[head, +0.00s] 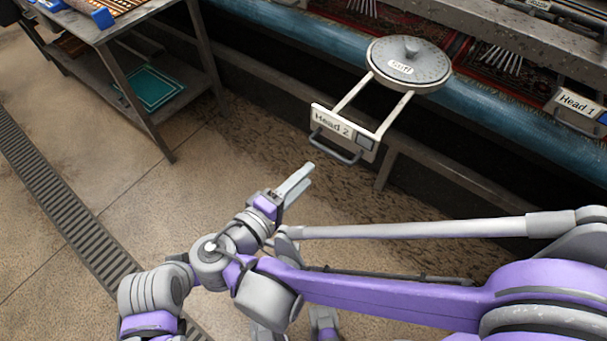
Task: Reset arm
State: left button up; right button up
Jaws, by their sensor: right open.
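My right gripper (297,184) is near the middle of the head view, at the end of my purple and grey arm. Its two pale fingers point up and to the right. It is open, with nothing between the fingers. It is apart from the "Head 2" carriage handle (335,151), which is above and to the right of it. My left gripper does not show.
The "Head 2" carriage (344,134) juts out from the scrubber, with a round grey disc (409,64) marked "Stiff" behind it. A "Head 1" label (577,103) is at the right. A metal table (97,32) stands upper left. A floor drain (62,199) runs along the left; the floor around it is clear.

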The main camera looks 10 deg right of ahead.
jog(key=s+d+f+m+g+y+p, duration=0.4)
jog(key=d+m+y, duration=0.4)
jog(key=d+y, duration=0.2)
notch_tip(320, 180, down, 2)
jog(key=s+y+p, duration=0.1)
jog(key=s+y, duration=0.1)
jog(key=shift+s+g+p, duration=0.3)
jog(key=shift+s+p, duration=0.05)
jog(key=shift+p, duration=0.05)
